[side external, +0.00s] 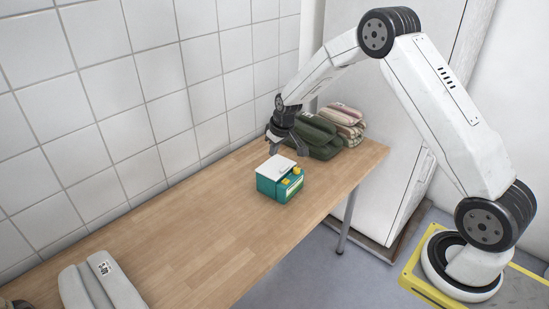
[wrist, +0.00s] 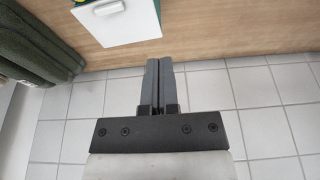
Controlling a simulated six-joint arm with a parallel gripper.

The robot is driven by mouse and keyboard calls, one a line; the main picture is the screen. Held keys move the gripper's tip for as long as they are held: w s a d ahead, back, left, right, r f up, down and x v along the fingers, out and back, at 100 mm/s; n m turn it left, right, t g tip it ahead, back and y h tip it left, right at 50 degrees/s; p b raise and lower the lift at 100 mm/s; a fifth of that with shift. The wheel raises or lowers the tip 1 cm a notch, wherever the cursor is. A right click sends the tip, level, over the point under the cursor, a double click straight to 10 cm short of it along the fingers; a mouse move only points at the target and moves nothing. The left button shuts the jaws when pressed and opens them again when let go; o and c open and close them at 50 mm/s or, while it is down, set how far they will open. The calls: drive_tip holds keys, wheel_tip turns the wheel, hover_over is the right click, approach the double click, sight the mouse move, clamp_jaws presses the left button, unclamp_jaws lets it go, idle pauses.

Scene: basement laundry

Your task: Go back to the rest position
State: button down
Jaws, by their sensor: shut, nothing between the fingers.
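My gripper (side external: 284,143) is above the wooden table (side external: 180,230), just behind and above a small teal box with a white lid (side external: 277,181). In the wrist view my gripper (wrist: 159,62) has its two fingers together with nothing between them. The white lid (wrist: 120,22) shows ahead of the fingertips in that view, apart from them or nearly so; the exact gap cannot be told. The box has yellow parts on its front and stands upright on the table.
Dark green folded cloth (side external: 316,137) and a striped folded bundle (side external: 345,123) lie at the table's far end. A grey folded item (side external: 102,284) lies at the near left. A tiled wall (side external: 150,90) runs behind the table. The table's middle is clear.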

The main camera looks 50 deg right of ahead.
drive_tip(key=s+a+r, duration=0.2)
drive_tip(key=s+a, duration=0.1)
drive_tip(key=s, duration=0.5)
drive_tip(key=s+a+r, duration=0.3)
drive_tip(key=s+a, duration=0.1)
drive_tip(key=s, duration=0.5)
drive_tip(key=s+a+r, duration=0.2)
drive_tip(key=s+a, duration=0.2)
drive_tip(key=s, duration=0.5)
drive_tip(key=shift+s+r+g, duration=0.15)
drive_tip(key=shift+r+g, duration=0.15)
drive_tip(key=shift+r, duration=0.05)
drive_tip(key=shift+a, duration=0.1)
